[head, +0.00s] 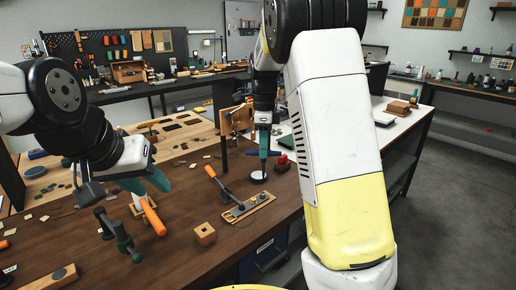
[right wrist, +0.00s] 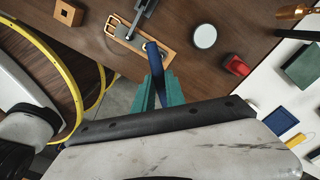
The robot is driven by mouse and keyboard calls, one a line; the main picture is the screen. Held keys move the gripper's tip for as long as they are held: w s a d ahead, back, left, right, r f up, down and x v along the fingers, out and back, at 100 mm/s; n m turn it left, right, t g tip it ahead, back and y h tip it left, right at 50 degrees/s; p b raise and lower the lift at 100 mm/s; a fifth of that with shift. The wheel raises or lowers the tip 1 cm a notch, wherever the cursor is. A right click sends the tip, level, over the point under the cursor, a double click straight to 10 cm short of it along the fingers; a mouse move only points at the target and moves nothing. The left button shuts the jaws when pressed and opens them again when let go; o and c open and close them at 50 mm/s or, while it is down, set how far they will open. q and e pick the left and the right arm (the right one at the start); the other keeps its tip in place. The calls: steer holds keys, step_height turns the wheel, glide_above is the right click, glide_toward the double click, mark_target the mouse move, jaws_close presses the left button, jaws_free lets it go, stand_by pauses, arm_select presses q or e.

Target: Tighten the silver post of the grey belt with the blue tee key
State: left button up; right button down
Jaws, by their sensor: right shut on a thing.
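My right gripper (head: 263,168) is shut on the blue tee key (right wrist: 154,60), whose blue part shows between the teal fingers in the right wrist view (right wrist: 161,92). It is above the dark table near a white round disc (head: 258,178).
A wooden block with a hole (head: 204,234), an orange handle (head: 153,217) and a green clamp (head: 124,240) stand or lie on the brown table (head: 180,262). A red object (right wrist: 237,65) is near the disc. A white bench adjoins at right.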

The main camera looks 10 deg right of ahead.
glide_above(263, 176)
steer(key=shift+w+f, duration=0.2)
steer(key=shift+f, duration=2.1)
steer(key=shift+f, duration=0.95)
